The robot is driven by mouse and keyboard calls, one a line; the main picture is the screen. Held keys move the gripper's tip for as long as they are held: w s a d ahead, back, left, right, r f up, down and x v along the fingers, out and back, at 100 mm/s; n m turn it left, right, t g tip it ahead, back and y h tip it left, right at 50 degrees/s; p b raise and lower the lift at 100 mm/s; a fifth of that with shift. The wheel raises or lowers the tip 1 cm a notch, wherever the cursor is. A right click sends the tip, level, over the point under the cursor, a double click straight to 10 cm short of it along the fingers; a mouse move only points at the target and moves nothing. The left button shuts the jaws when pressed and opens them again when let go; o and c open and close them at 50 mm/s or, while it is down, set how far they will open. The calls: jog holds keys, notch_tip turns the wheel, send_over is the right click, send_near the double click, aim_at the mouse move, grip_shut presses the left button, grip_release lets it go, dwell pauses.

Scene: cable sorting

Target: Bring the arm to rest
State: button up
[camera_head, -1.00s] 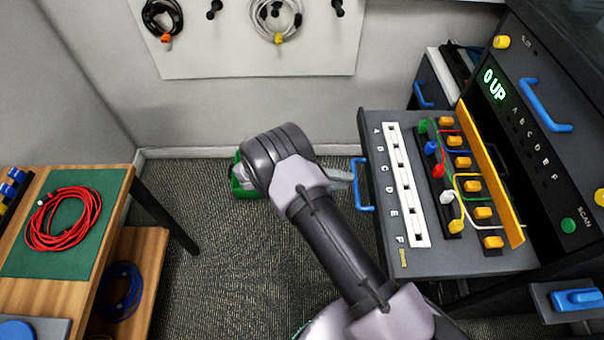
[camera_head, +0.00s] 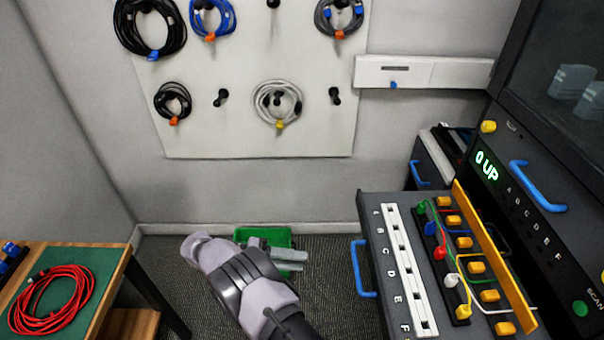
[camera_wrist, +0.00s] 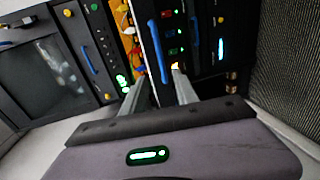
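My gripper (camera_head: 300,260) shows in the head view low in the middle, above the floor and in front of a green bin (camera_head: 262,236), pointing right toward the pulled-out drawer. In the wrist view its two grey fingers (camera_wrist: 162,88) stand apart with nothing between them. My arm is bent, with its wrist at the lower centre, and touches nothing that I can see.
The drawer (camera_head: 372,200) with colored plugs juts out at the right, its blue handle (camera_head: 362,268) close to my gripper's side. A wooden table (camera_head: 75,254) with a red cable (camera_head: 52,298) stands left. Cables hang on a wall board (camera_head: 225,140).

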jog(key=w+d+r+g+y, duration=0.2)
jog(key=d+r+y, duration=0.35)
jog(key=r, duration=0.85)
jog(key=s+d+r+m+y, duration=0.1)
jog(key=s+d+r+y, duration=0.35)
jog(key=d+r, duration=0.35)
jog(key=s+r+m+t+y, duration=0.2)
jog(key=s+r+t+y, duration=0.1)
jog(key=s, duration=0.6)
jog(key=s+d+r+m+t+y, duration=0.1)
jog(key=s+r+m+t+y, duration=0.1)
jog(key=s, duration=0.7)
jog(key=shift+s+d+r+t+y, duration=0.3)
jog(key=shift+r+t+y, duration=0.6)
jog(key=shift+r+y, duration=0.3)
jog(key=shift+f, duration=0.1)
